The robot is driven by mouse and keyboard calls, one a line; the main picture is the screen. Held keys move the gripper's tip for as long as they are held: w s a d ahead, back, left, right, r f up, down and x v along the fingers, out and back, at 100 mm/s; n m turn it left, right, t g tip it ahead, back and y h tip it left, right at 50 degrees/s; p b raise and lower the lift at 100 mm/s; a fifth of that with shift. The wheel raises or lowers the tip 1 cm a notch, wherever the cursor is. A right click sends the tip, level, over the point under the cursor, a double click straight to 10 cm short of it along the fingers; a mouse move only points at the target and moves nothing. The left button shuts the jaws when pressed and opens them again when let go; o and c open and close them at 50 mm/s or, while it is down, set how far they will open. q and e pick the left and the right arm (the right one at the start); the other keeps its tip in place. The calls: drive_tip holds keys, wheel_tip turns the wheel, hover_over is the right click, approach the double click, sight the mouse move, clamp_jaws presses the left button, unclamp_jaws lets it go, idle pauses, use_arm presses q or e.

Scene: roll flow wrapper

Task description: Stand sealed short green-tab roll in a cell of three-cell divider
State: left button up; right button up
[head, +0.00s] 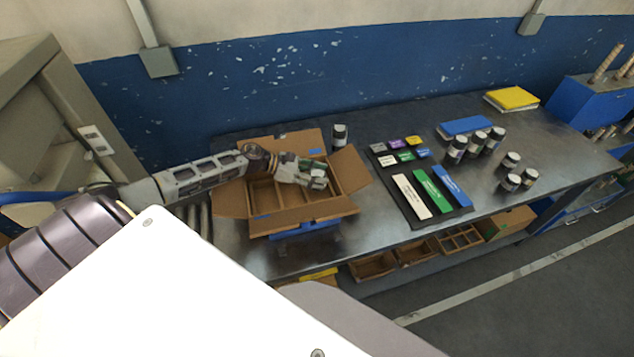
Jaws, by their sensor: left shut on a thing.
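An open cardboard box (262,226) with its flaps folded out stands on the metal bench, and upright partitions (281,200) split its inside into cells. My left gripper (318,180) reaches in from the left and is over the right part of the box. It is shut on the short roll, which is mostly hidden by the fingers; a small green patch shows there. Whether the roll touches the box floor or a partition cannot be told. My right gripper is not in view.
A dark tray (462,217) holds white, green and blue bars and small coloured blocks right of the box. A dark jar (340,135) stands behind the box. Several jars (477,142) stand further right, near a blue pad (464,126) and a yellow-topped stack (512,97).

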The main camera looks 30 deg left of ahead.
sight(305, 188)
use_arm(q)
drive_tip(key=shift+f, duration=0.2)
drive_tip(key=shift+f, duration=1.8)
drive_tip(key=shift+f, duration=0.15)
drive_tip(key=o, duration=1.1)
drive_tip(key=shift+r, duration=0.2)
drive_tip(key=shift+v, duration=5.85)
drive_tip(key=shift+a+r, duration=0.1)
